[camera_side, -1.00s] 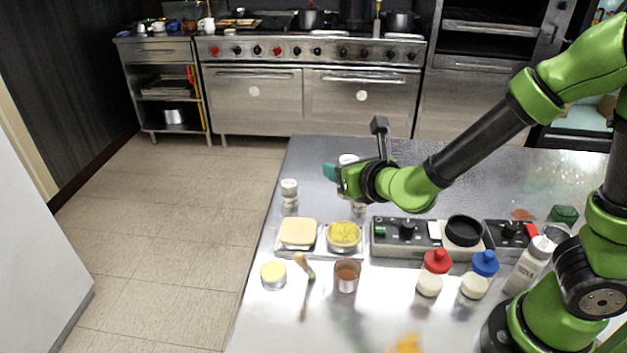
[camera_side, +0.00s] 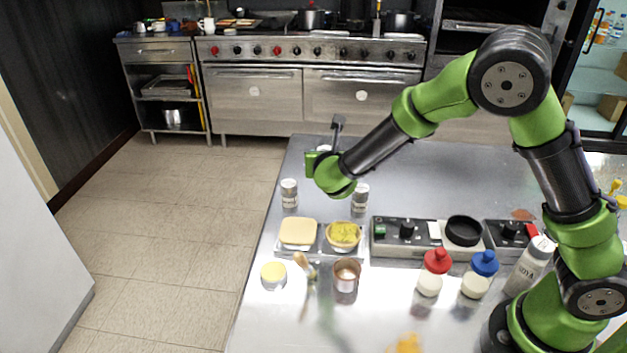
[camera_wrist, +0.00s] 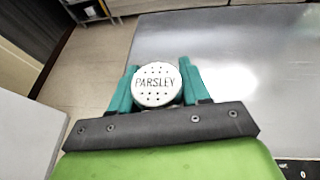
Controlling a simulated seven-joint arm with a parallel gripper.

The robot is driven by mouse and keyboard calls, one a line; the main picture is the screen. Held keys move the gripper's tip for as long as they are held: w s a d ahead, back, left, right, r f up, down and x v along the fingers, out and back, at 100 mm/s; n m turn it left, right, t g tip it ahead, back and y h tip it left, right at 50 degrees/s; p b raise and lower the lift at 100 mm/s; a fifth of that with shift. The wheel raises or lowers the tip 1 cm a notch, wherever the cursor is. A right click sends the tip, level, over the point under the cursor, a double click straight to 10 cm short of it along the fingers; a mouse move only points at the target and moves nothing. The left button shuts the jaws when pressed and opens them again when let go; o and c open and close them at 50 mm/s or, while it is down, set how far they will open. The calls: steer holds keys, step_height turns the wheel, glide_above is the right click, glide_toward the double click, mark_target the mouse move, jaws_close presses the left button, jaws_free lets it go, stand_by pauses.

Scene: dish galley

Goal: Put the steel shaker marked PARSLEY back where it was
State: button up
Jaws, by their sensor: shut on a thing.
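The steel shaker marked PARSLEY (camera_wrist: 157,84) is between the teal fingers of my gripper (camera_wrist: 157,88), its white perforated lid facing the wrist camera. In the side view my gripper (camera_side: 318,160) is at the far left part of the steel counter, and only the shaker's pale top (camera_side: 324,148) shows behind it. The shaker's base is hidden, so I cannot tell whether it touches the counter. Two similar shakers stand upright on the counter: one at the left edge (camera_side: 289,194), one to its right (camera_side: 361,198), nearer the camera than my gripper.
Nearer the camera are a tray with a pale slab (camera_side: 298,233) and a yellow-filled bowl (camera_side: 343,235), a brush (camera_side: 304,266), a cup (camera_side: 346,276) and a control unit (camera_side: 405,232). Red-capped (camera_side: 435,271) and blue-capped bottles (camera_side: 479,275) stand right. The far counter is clear.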

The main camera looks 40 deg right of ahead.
step_height(320, 180, down, 10)
steer(key=shift+r, duration=0.25)
steer(key=shift+f, duration=0.15)
steer(key=o, duration=1.1)
